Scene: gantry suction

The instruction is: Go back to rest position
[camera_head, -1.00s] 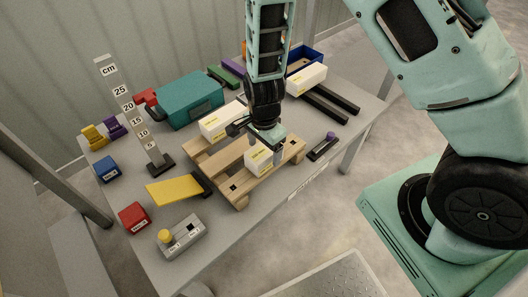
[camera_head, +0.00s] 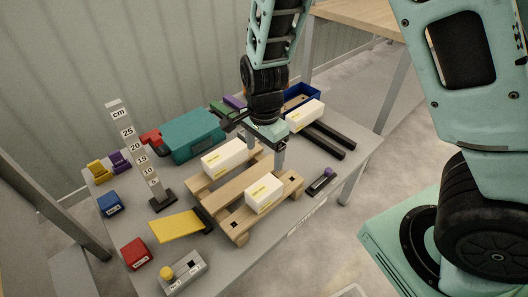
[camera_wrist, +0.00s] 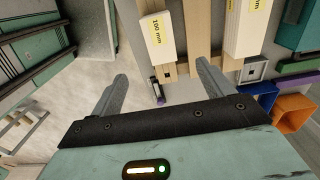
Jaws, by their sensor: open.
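My gripper (camera_head: 262,148) is open and empty above the wooden pallet (camera_head: 232,189) in the head view. In the wrist view its two fingers (camera_wrist: 165,88) stand wide apart with nothing between them. One white box (camera_head: 264,193) lies on the pallet's near right part. A second white box (camera_head: 224,157) lies on its far part, just left of the gripper. A third white box (camera_head: 305,115) rests on two black forks at the right. In the wrist view a white box marked 100 mm (camera_wrist: 157,40) lies beyond the fingers, apart from them.
A teal case (camera_head: 193,136), a blue bin (camera_head: 303,93) and a height scale (camera_head: 137,155) stand on the grey table. A yellow ramp (camera_head: 176,226), a control box with a yellow knob (camera_head: 183,274) and a purple-topped stick (camera_head: 321,181) lie nearer. Open floor shows at right.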

